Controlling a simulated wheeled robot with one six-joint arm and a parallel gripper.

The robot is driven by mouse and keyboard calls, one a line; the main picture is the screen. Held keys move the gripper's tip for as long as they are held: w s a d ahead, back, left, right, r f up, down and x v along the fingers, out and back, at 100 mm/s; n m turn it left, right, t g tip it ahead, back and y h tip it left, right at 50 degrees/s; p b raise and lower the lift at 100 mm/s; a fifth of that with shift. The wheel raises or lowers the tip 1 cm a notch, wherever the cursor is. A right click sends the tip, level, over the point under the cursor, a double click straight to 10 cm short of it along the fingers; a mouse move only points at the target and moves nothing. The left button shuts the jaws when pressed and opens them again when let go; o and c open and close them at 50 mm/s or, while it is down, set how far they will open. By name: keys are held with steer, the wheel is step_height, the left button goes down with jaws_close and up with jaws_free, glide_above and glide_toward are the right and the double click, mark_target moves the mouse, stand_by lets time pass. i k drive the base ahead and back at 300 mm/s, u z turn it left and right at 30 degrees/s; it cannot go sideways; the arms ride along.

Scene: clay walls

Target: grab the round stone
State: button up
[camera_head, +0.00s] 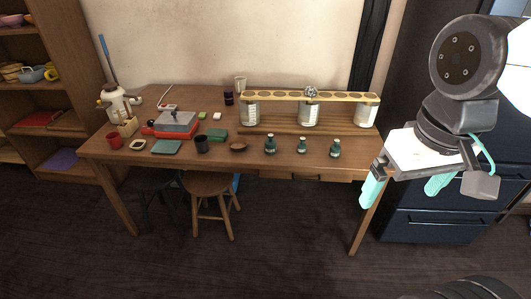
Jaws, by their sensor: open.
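A small round grey, speckled object (311,91), which looks like the round stone, rests on the long yellow board with round holes (275,97). The board lies across several pale cans, and the stone is near its middle, above the central can (308,114). My gripper (400,196) is at the right, in front of the table's right end, with its teal fingers pointing down and wide apart. It is open, with nothing seen between the fingers. In the picture it is right of and lower than the stone, well apart from it.
Stools (207,186) stand below. Dark blue drawers (440,225) are right, shelves (60,90) left. The floor in front is clear.

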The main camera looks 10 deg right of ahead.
mark_target(309, 91)
steer(key=u, duration=0.25)
steer(key=i, duration=1.35)
steer(key=z, duration=1.3)
